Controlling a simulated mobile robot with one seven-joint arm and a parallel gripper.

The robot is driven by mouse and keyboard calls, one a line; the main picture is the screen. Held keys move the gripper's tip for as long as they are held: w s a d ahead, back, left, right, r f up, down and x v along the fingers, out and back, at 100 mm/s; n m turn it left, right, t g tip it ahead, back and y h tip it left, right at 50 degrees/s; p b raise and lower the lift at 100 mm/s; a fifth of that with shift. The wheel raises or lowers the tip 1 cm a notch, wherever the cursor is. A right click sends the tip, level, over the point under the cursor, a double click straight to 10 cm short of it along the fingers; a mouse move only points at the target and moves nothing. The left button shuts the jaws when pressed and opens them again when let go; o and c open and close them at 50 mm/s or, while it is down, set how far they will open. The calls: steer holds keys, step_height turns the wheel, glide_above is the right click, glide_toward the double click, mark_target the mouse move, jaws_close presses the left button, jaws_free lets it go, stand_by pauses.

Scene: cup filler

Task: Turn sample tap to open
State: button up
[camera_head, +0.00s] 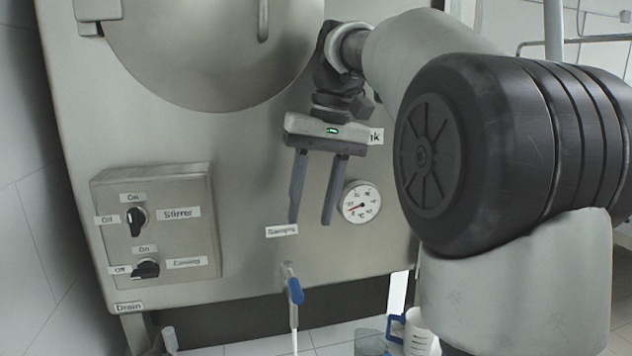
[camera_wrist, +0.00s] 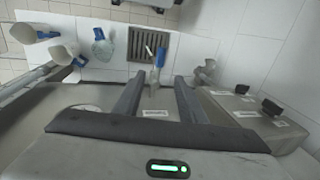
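The sample tap (camera_head: 288,270) sticks out low on the steel tank front, below the "Sample" label (camera_head: 282,231). Its blue handle (camera_head: 296,291) points mostly downward in the head view. A thin pale line runs down below it; I cannot tell what it is. My gripper (camera_head: 310,222) is above the tap, open and empty, with its two dark fingers pointing down and clearly apart. In the wrist view, the tap's blue handle (camera_wrist: 161,57) shows beyond and between the fingertips (camera_wrist: 159,77), not touching them.
A switch box (camera_head: 160,225) with two black knobs is left of the tap. A round gauge (camera_head: 361,202) is close right of the fingers. A floor drain (camera_wrist: 175,48) lies below. Jugs with blue handles (camera_wrist: 35,32) stand on the floor to the side.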

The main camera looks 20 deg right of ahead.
steer(key=shift+d+r, duration=0.2)
steer(key=shift+r, duration=0.7)
steer(key=shift+d+r, duration=0.15)
steer(key=shift+r, duration=0.7)
